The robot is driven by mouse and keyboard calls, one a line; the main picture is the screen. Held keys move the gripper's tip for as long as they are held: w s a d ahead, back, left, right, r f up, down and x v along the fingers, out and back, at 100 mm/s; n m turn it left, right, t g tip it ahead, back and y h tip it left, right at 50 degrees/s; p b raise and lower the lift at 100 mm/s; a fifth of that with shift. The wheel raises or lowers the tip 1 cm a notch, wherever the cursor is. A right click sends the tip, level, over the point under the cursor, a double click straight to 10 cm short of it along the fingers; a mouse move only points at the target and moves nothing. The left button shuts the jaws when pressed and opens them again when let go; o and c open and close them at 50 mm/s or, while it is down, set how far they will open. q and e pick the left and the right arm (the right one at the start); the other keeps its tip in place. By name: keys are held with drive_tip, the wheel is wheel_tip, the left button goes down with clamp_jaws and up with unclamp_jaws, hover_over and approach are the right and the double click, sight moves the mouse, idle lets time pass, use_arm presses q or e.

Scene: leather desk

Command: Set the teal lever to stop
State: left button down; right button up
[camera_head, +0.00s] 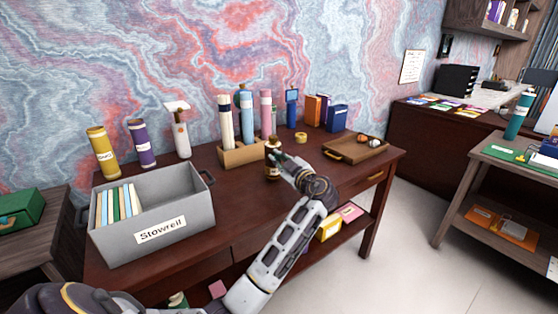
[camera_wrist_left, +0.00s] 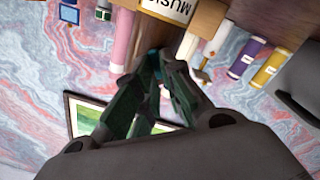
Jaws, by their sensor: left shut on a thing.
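My left gripper (camera_head: 283,158) reaches over the desk to a small dark item (camera_head: 272,172) with a cream label, standing in front of the wooden holder. In the left wrist view my left gripper (camera_wrist_left: 156,68) has its fingers close together, shut on a small teal piece, the teal lever (camera_wrist_left: 154,58), mostly hidden between the fingertips. Just beyond it is a cream label (camera_wrist_left: 172,8) with letters reading "MUSI", upside down. No stop mark can be read. My right gripper is not in view.
A grey box (camera_head: 190,208) labelled "Stowreil" with folders stands at the desk's left. Tall bottles stand in a wooden holder (camera_head: 240,155) behind the gripper. A wooden tray (camera_head: 345,158) lies to the right. The desk between box and gripper is clear.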

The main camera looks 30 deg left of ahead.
use_arm(q)
drive_tip(key=shift+r+m, duration=0.1)
drive_tip(key=shift+m, duration=0.3)
drive_tip(key=shift+w, duration=0.1)
drive_tip(key=m, duration=0.2)
drive_tip(key=m+p, duration=0.1)
drive_tip(key=m, duration=0.1)
drive_tip(key=w+m, duration=0.1)
drive_tip(key=m, duration=0.1)
drive_tip(key=shift+d+r+p, duration=0.2)
drive_tip(key=shift+d+p, duration=0.15)
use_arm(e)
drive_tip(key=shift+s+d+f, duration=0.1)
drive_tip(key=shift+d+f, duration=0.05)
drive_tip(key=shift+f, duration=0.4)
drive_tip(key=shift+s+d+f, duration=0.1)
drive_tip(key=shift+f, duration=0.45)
use_arm(q)
drive_tip(key=shift+m, duration=0.3)
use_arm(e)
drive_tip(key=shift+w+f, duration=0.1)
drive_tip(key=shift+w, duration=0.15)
use_arm(q)
drive_tip(key=c, duration=1.5)
unclamp_jaws()
